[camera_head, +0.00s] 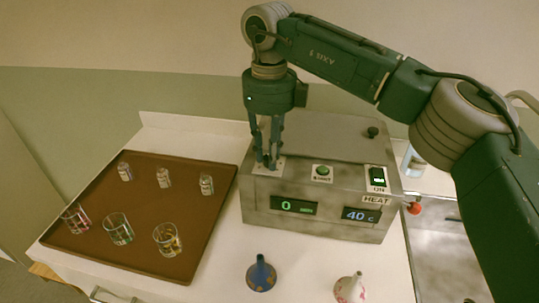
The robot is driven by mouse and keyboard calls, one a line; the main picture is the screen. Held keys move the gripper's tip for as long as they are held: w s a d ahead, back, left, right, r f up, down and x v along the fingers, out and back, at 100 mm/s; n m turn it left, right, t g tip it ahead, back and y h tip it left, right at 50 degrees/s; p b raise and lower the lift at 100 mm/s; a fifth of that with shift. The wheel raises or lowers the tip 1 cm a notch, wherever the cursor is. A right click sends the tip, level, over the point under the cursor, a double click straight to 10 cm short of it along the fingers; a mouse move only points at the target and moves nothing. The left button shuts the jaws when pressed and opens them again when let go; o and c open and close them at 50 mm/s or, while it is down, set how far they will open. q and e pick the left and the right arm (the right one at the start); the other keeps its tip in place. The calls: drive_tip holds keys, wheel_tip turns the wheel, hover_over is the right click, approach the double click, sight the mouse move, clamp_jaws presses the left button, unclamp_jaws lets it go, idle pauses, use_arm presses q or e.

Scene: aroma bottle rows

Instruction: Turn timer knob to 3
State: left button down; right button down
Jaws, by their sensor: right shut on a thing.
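A grey metal heater box (300,190) stands on the white counter in the head view. The timer knob sits on a pale plate (259,171) at the left of its sloped top and is mostly hidden by my gripper. My right gripper (268,163) points straight down there, its fingers closed around the knob. The timer display (294,206) on the front reads 0 in green. A temperature display (361,215) reads 40 C. A green round button (322,171) and a lit green ON switch (377,178) are right of the knob. My left gripper is not in view.
A brown tray (205,235) on the left holds several glass beakers and small bottles.

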drive_tip(key=m, duration=0.2)
drive_tip(key=m+b, duration=0.1)
drive_tip(key=m, duration=0.2)
drive_tip(key=shift+w+r+m, duration=0.15)
drive_tip(key=shift+r+m, duration=0.05)
drive_tip(key=shift+m, duration=0.1)
drive_tip(key=shift+m+b, duration=0.75)
drive_tip(key=shift+m, duration=1.35)
drive_tip(key=c, duration=1.7)
unclamp_jaws()
drive_tip(key=shift+o, duration=1.1)
wheel_tip(320, 180, up, 12)
